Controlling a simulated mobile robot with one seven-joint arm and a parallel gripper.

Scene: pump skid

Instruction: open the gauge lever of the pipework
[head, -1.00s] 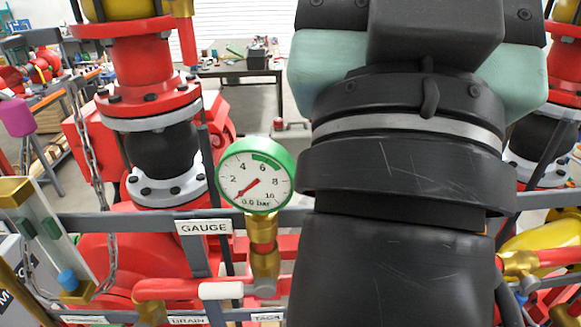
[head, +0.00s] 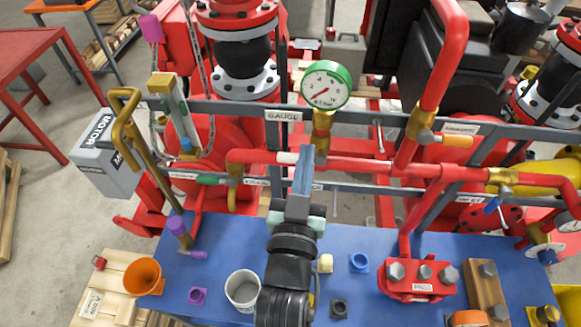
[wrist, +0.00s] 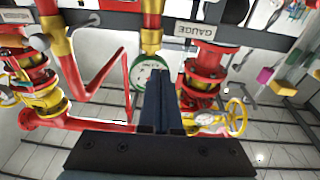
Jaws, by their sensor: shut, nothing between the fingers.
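The pressure gauge (head: 326,85), round with a green rim and a white face, stands on a brass stem (head: 322,122) above the red pipe; its red needle points low on the scale. The white gauge lever (head: 287,157) lies sideways along the pipe below the GAUGE label (head: 283,115). My gripper (head: 305,152) is shut and empty, its fingertips just right of the lever in the head view, hiding the valve body; I cannot tell whether they touch. In the wrist view, my gripper (wrist: 162,76) overlaps the gauge (wrist: 146,74); the lever cannot be made out there.
The grey rail (head: 380,117) and red pipe (head: 370,165) run across behind my gripper. The blue bench (head: 215,240) below holds a white cup (head: 243,288) and small parts.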

